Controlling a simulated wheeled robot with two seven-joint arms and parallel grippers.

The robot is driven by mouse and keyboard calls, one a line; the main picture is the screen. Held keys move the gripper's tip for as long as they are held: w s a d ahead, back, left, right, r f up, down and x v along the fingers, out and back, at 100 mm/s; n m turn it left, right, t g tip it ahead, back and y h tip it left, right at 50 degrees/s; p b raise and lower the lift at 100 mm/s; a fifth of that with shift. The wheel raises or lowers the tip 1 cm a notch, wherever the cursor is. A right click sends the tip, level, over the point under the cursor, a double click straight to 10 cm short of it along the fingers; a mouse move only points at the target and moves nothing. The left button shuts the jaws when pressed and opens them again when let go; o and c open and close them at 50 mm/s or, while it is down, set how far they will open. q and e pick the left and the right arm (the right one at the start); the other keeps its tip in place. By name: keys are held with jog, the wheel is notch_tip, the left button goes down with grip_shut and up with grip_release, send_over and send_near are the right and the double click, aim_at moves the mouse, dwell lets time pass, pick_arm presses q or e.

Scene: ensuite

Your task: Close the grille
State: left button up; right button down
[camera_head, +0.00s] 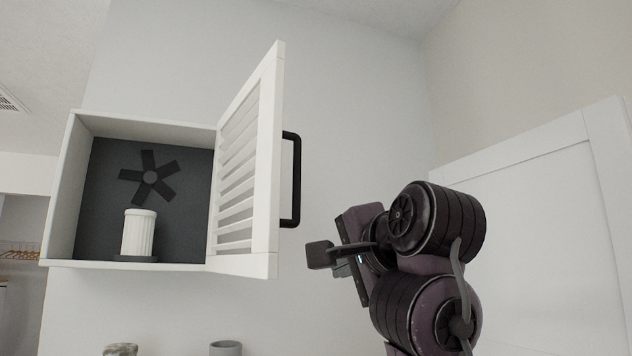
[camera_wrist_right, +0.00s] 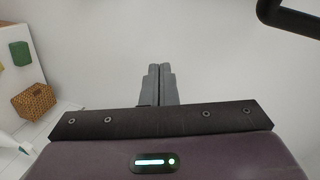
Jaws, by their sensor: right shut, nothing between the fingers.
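The grille (camera_head: 247,165) is a white louvred door hinged on the right side of a white wall box (camera_head: 60,190). It stands wide open, swung out from the box. Its black bar handle (camera_head: 296,180) is on the outer face, and part of a black bar, likely this handle, shows at the top right of the right wrist view (camera_wrist_right: 290,18). My right gripper (camera_head: 318,254) is below and to the right of the handle, apart from it. Its fingers (camera_wrist_right: 160,70) are shut together and empty. My left gripper is not in view.
Inside the box are a dark fan (camera_head: 150,177) and a white ribbed cylinder (camera_head: 139,233). A white panel (camera_head: 530,220) stands at the right, behind my right arm. Two round-topped objects (camera_head: 226,348) show at the bottom edge. A wicker basket (camera_wrist_right: 34,101) is low at left.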

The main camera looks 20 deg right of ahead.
jog(key=s+r+m+t+y, duration=0.1)
jog(key=s+r+m+t, duration=0.1)
jog(key=s+r, duration=0.95)
jog(key=w+a+p, duration=0.5)
jog(key=w+p, duration=0.2)
jog(key=w, duration=0.1)
jog(key=shift+a+f, duration=0.15)
jog(key=shift+f, duration=0.1)
jog(key=shift+w, duration=0.1)
